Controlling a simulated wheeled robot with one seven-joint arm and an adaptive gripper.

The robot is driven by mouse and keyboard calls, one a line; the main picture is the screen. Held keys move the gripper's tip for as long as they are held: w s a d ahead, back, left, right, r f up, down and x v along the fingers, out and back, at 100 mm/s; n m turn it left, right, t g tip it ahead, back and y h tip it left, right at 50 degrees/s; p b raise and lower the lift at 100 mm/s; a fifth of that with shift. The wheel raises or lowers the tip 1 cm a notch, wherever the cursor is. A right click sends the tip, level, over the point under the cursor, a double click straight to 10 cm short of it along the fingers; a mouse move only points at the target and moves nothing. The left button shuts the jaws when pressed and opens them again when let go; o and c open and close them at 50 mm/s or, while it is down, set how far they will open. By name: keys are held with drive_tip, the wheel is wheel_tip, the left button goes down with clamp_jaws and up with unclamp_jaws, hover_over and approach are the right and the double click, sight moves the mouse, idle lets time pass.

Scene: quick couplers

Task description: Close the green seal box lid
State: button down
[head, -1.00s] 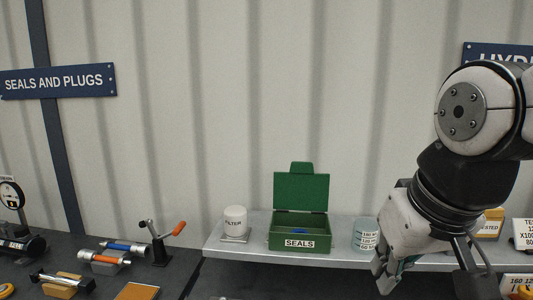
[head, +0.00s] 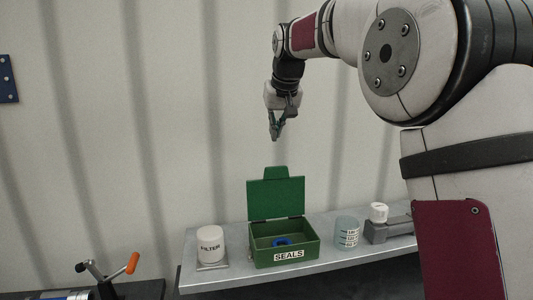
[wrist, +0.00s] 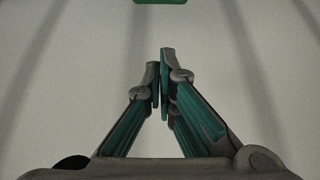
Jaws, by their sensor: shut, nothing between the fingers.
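The green seal box (head: 285,256) labelled SEALS sits on the grey shelf. Its green lid (head: 276,198) stands upright and open at the back, with a tab on its top edge. A blue ring-like piece (head: 283,241) lies inside the box. My gripper (head: 275,136) is above the lid, pointing down, shut and empty, with a clear gap to the lid tab. In the wrist view my fingertips (wrist: 162,62) are together, and a green edge of the lid tab (wrist: 160,2) shows at the top of the picture.
A white FILTER canister (head: 210,244) stands left of the box on the shelf (head: 240,279). A clear labelled cup (head: 346,232) and a grey fitting with a white cap (head: 378,213) stand to the right. The corrugated wall (head: 180,120) is close behind. An orange-handled tool (head: 131,264) is lower left.

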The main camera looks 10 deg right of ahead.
drive_tip(key=p+x, duration=0.1)
drive_tip(key=x, duration=0.9)
drive_tip(key=s, duration=0.1)
drive_tip(key=s+p, duration=0.1)
drive_tip(key=s, duration=0.1)
drive_tip(key=shift+s+r, duration=0.3)
drive_tip(key=shift+s, duration=0.1)
drive_tip(key=shift+s+p, duration=0.15)
drive_tip(key=shift+p, duration=0.2)
